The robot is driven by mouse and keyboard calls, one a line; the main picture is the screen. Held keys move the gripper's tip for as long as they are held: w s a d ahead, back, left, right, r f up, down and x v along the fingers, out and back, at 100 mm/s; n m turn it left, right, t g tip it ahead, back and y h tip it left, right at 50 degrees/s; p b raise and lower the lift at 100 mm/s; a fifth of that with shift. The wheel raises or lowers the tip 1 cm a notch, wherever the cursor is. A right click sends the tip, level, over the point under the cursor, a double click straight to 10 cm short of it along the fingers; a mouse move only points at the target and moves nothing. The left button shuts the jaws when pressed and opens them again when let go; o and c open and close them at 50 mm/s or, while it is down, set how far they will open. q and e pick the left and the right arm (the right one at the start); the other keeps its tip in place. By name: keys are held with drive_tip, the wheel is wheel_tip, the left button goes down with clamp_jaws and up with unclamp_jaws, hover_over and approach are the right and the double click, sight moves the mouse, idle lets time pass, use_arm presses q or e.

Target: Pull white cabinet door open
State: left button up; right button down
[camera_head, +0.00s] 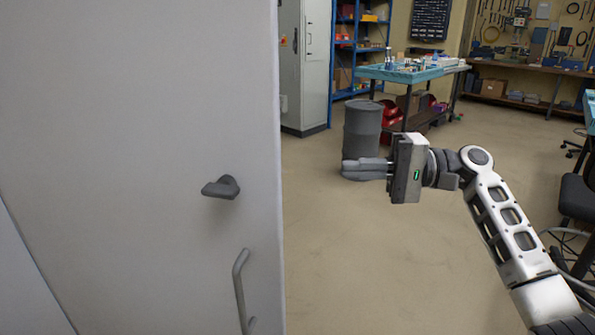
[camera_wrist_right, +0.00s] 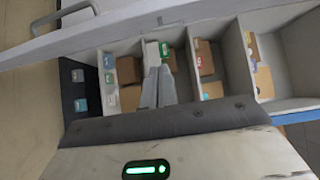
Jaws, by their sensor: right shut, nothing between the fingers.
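The white cabinet door (camera_head: 130,110) fills the left of the head view. It carries a dark lever handle (camera_head: 222,188) and a grey bar handle (camera_head: 241,290). In the right wrist view the door (camera_wrist_right: 170,18) is a pale slanting panel standing open, with a bar handle (camera_wrist_right: 78,10) on its outer side. Behind it shows the cabinet's shelved inside (camera_wrist_right: 235,62). My right gripper (camera_head: 346,169) is shut and empty, right of the door's free edge, fingers pointing left. Its fingers (camera_wrist_right: 152,58) point toward the door's inner side. My left gripper is out of view.
The shelves hold several small boxes (camera_wrist_right: 129,70) and dark containers. A grey barrel (camera_head: 362,128), a blue-topped table (camera_head: 410,75) and a tall grey cabinet (camera_head: 305,65) stand farther back. Open floor (camera_head: 340,270) lies right of the door. A dark chair (camera_head: 578,195) is at the far right.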

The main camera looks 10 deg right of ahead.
use_arm(q)
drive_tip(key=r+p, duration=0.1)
drive_tip(key=p, duration=0.2)
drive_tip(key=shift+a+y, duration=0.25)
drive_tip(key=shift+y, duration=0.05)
use_arm(e)
drive_tip(key=s+a+r, duration=0.1)
drive_tip(key=a, duration=1)
drive_tip(key=shift+s, duration=0.4)
drive_tip(key=shift+r, duration=0.1)
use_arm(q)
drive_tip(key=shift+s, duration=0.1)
use_arm(e)
drive_tip(key=shift+a, duration=0.15)
